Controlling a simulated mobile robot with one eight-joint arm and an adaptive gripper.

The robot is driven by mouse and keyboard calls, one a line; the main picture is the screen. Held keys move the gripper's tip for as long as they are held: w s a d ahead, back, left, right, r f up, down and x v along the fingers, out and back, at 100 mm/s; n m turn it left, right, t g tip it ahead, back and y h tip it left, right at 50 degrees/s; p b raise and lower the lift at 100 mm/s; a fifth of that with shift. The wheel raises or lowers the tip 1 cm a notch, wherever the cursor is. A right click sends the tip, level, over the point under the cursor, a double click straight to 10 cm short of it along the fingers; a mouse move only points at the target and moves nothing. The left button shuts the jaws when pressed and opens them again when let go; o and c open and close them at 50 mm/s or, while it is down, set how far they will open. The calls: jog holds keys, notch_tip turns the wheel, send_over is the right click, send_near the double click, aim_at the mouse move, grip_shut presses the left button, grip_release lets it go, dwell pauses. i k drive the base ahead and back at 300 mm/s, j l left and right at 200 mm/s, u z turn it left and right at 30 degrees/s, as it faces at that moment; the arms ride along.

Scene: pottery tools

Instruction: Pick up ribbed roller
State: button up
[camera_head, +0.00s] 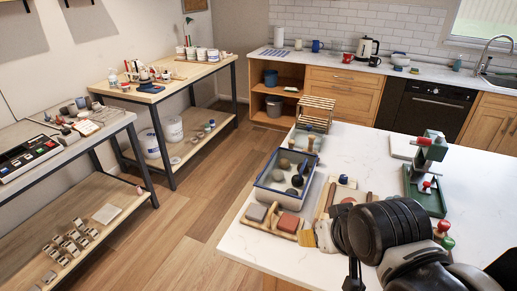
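I cannot pick out the ribbed roller for certain. A slim brown wooden tool (331,196) lies on the white countertop, beside a small board with a reddish round piece, and it may be a roller handle. My dark arm covers much of the counter just in front of these things. A thin black part of my gripper (354,274) shows below the arm near the bottom edge. Its fingertips are not clearly visible, so I cannot see whether it is open or holds anything.
A blue-rimmed tray (262,190) with several balls stands left of the arm. A green press (428,164) and red and green knobbed tools (445,229) stand right. The counter's front left is clear.

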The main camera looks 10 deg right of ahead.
aim_at(311, 138)
jog(key=i+j+u, duration=0.2)
jog(key=u, duration=0.2)
jog(key=i+j+u, duration=0.2)
jog(key=u, duration=0.2)
jog(key=i+j+u, duration=0.1)
jog(key=i+u, duration=0.45)
jog(key=u, duration=0.3)
jog(key=i+l+z, duration=0.1)
jog(key=i+z, duration=0.55)
jog(key=z, duration=0.2)
jog(key=i+j+z, duration=0.1)
jog(key=i+z, duration=0.3)
jog(key=i+j+z, duration=0.2)
jog(key=z, duration=0.25)
jog(key=i+l+z, duration=0.1)
jog(key=z, duration=0.35)
jog(key=i+z, duration=0.3)
jog(key=z, duration=0.15)
jog(key=i+j+z, duration=0.1)
jog(key=i+z, duration=0.15)
jog(key=z, duration=0.15)
jog(key=i+j+z, duration=0.15)
jog(key=z, duration=0.3)
